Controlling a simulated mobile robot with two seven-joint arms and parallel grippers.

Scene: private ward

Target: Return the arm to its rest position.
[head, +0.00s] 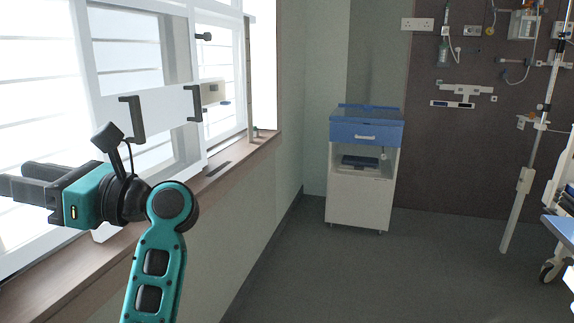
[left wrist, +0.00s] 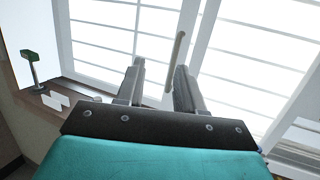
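My left arm comes in at the lower left of the head view, raised in front of the window. My left gripper (head: 22,182) points left toward the panes. In the left wrist view the two fingers of my left gripper (left wrist: 160,78) stand apart, with no object gripped between them. A thin beige bar (left wrist: 175,62) shows behind the gap, near the window frame; I cannot tell its exact distance. My right gripper is in neither view.
The window (head: 150,90) with dark handles and its wooden sill (head: 235,160) lie close to my left arm. A white bedside cabinet (head: 358,203) with a blue top stands against the back wall. A pole (head: 530,170) stands at right. The middle floor (head: 400,275) is clear.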

